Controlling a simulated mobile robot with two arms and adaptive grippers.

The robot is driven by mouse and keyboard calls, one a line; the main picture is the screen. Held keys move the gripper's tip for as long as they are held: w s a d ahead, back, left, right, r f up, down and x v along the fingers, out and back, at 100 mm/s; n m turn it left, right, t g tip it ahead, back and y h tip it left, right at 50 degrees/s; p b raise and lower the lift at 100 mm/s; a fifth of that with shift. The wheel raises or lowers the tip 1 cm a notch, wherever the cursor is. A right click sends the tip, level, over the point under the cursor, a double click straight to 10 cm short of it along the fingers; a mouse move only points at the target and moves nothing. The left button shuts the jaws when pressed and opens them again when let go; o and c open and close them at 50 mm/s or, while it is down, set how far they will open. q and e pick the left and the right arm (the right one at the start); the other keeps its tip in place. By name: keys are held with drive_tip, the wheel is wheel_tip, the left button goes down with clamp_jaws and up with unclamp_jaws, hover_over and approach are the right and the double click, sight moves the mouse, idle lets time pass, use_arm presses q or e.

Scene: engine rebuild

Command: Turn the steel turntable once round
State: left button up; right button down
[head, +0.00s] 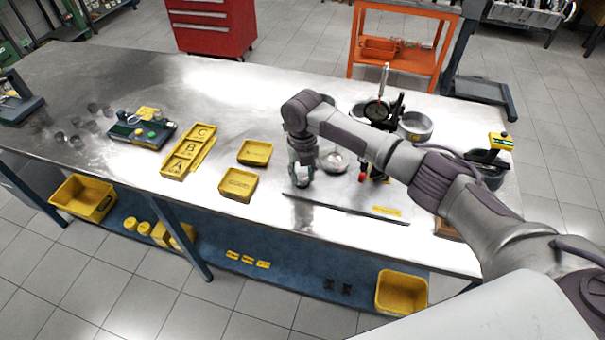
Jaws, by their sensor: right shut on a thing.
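A round steel disc (335,160), which looks like the turntable, lies on the bench just right of my right gripper. Part of its surroundings is hidden behind my right arm. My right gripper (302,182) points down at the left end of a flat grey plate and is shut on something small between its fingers. The held thing is too small and covered to make out. I cannot tell whether the gripper touches the disc. My left gripper is not in view.
Two yellow trays (239,185) and a yellow A-B-C tray (188,152) lie left of the gripper. A dark upright device (378,112) and a steel bowl (415,126) stand behind my arm.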

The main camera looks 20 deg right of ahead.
sight(302, 177)
drive_tip(key=shift+n, duration=1)
drive_tip(key=c, duration=0.8)
unclamp_jaws()
drive_tip(key=shift+o, duration=0.2)
wheel_tip(302, 177, up, 12)
